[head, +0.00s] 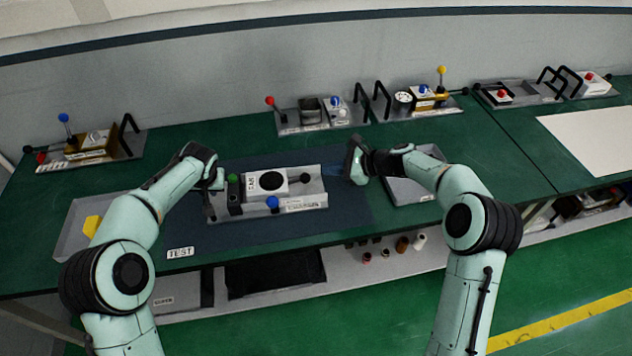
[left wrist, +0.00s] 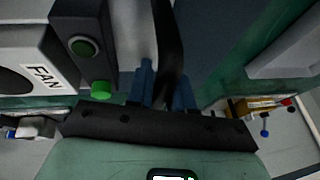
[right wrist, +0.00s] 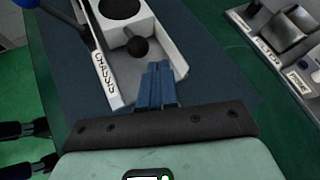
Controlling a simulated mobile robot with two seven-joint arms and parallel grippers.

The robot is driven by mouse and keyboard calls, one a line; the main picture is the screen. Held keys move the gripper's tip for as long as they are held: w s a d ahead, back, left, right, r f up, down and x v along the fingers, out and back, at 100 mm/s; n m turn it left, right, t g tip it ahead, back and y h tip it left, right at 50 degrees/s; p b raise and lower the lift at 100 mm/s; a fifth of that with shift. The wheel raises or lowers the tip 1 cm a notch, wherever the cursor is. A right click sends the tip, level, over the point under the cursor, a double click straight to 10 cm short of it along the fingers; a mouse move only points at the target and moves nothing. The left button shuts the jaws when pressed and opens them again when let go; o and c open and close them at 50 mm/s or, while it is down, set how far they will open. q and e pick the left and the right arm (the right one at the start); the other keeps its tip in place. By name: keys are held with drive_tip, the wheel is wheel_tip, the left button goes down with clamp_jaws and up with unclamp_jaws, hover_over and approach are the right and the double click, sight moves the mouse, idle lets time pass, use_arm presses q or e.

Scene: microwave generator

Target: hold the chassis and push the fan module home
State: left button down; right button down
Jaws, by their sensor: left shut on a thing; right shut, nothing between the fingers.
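The grey chassis (head: 312,188) lies on the dark blue mat. The white fan module (head: 252,187), with a black round opening and a FAN label, sits inside it toward the left. Its black ball knob (right wrist: 137,46) points to the chassis's right end. My left gripper (left wrist: 168,85) is shut on the black handle (left wrist: 166,40) at the chassis's left end. My right gripper (right wrist: 155,80) is shut and empty, its blue fingertips by the chassis's right end, behind the knob. A gap shows between fingertips and knob; I cannot tell whether the module is fully seated.
A blue ball lever (head: 272,203) stands at the chassis's front, and a green button (head: 233,179) at its left. Grey trays lie left (head: 70,230) and right (head: 408,196) of the mat. Several fixtures line the back, including a red-knobbed one (head: 300,122). The mat's front is mostly clear.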

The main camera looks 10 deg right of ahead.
use_arm(q)
drive_tip(key=shift+s+d+f, duration=0.15)
drive_tip(key=shift+f, duration=0.25)
use_arm(e)
drive_tip(key=v, duration=1.2)
use_arm(q)
drive_tip(key=c, duration=1.3)
unclamp_jaws()
drive_tip(key=o, duration=0.4)
drive_tip(key=shift+r, duration=0.2)
